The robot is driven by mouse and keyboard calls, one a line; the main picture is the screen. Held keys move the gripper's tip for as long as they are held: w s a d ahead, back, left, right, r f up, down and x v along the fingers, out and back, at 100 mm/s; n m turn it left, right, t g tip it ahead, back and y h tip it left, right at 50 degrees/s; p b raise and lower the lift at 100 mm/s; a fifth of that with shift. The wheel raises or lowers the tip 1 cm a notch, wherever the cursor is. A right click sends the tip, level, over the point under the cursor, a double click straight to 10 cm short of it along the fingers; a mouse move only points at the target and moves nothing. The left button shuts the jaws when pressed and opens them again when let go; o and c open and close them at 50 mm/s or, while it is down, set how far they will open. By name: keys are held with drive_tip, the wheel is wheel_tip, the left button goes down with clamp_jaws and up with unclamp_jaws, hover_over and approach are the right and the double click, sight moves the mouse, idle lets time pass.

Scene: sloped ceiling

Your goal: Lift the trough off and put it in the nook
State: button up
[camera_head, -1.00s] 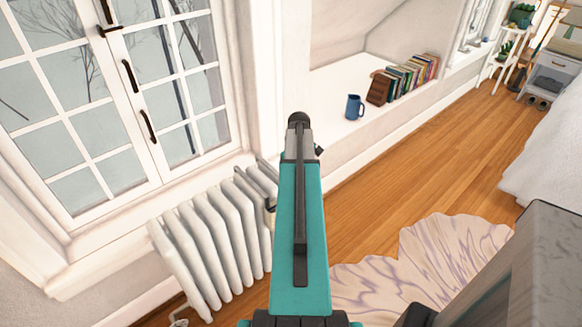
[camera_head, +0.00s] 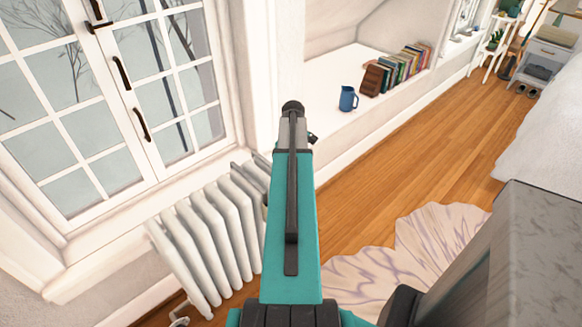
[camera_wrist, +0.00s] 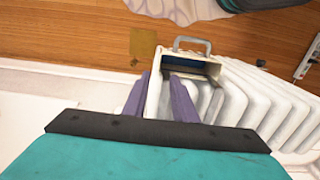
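The trough (camera_wrist: 210,66) is a cream, open-topped box with a grey handle and a dark blue interior, at the end of the white radiator in the wrist view. My gripper (camera_wrist: 159,76) has its two purple fingers apart, with the trough's near-left wall between them. I cannot tell whether either finger touches the wall. In the head view my teal arm hides the gripper and most or all of the trough. The nook (camera_head: 328,78) is a white recessed ledge under the sloped ceiling, beyond the arm.
The white radiator (camera_head: 205,240) stands under the window (camera_head: 110,110). On the nook ledge are a blue mug (camera_head: 348,99) and a row of books (camera_head: 402,70); the ledge left of the mug is clear. A wavy-edged rug (camera_head: 400,255) lies on the wooden floor.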

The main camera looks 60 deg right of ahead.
drive_tip(key=shift+f+p, duration=1)
drive_tip(key=shift+f, duration=5.45)
clamp_jaws()
drive_tip(key=shift+r, duration=0.15)
drive_tip(key=shift+r+p, duration=1.35)
drive_tip(key=shift+r, duration=1.3)
